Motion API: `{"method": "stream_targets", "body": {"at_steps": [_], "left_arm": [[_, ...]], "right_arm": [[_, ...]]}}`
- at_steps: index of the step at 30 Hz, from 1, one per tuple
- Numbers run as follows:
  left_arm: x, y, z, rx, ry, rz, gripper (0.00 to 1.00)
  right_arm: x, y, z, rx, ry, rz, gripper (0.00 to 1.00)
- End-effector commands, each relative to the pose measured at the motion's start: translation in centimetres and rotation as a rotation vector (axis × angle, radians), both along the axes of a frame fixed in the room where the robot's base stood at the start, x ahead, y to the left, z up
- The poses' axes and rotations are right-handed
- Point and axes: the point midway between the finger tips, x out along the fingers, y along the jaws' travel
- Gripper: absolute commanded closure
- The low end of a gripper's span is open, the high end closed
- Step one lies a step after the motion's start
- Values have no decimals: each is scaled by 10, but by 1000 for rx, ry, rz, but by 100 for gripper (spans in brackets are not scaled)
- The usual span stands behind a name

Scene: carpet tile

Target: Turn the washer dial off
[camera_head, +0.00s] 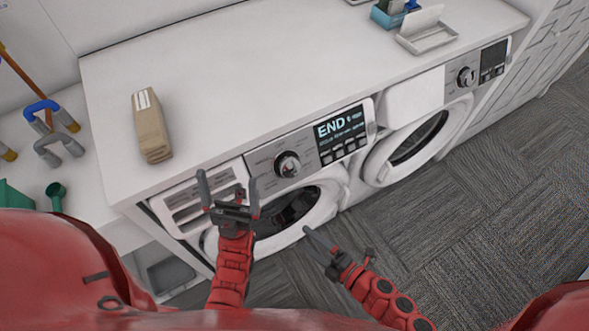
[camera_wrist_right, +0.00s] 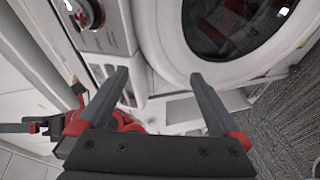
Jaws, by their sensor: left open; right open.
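Two white front-loading machines stand side by side under a white counter. The right machine has a similar dial (camera_head: 466,77). I cannot tell from labels which machine is the washer. My left gripper (camera_head: 228,186) is open and empty in front of the left machine's detergent drawer, left of its dial. My right gripper (camera_head: 318,240) is open and empty, lower, near the left machine's round door (camera_head: 283,215). In the right wrist view, a dial (camera_wrist_right: 87,12) shows upper left, apart from the open fingers (camera_wrist_right: 158,85).
Blue-and-grey clamps (camera_head: 50,130) and a green scoop (camera_head: 56,193) lie at left. Carpeted floor (camera_head: 480,200) at right is clear.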

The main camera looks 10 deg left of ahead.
Motion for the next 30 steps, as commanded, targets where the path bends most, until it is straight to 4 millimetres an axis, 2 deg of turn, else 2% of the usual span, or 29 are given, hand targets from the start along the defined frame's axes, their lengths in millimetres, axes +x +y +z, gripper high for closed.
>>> {"method": "stream_targets", "body": {"at_steps": [1,3,5,6,8,11,15,18,23,30], "left_arm": [[0,0,4,0,0,0,0],[0,0,6,0,0,0,0],[0,0,9,0,0,0,0],[0,0,10,0,0,0,0],[0,0,12,0,0,0,0],[0,0,14,0,0,0,0],[0,0,17,0,0,0,0],[0,0,17,0,0,0,0],[0,0,15,0,0,0,0],[0,0,6,0,0,0,0]], "right_arm": [[-9,-16,-27,-209,-51,25,0],[-8,-45,-49,-491,-183,48,0],[-1,-69,-52,-709,-332,72,0],[7,-81,-45,-835,-449,84,0],[17,-91,-25,-993,-641,98,0],[27,-85,24,-1147,-966,96,0],[20,-62,85,-1207,-1307,57,0],[11,-50,110,-1203,-1432,32,0],[13,-40,120,-1195,-1484,14,0],[49,-11,119,-1193,-1482,12,0]]}}
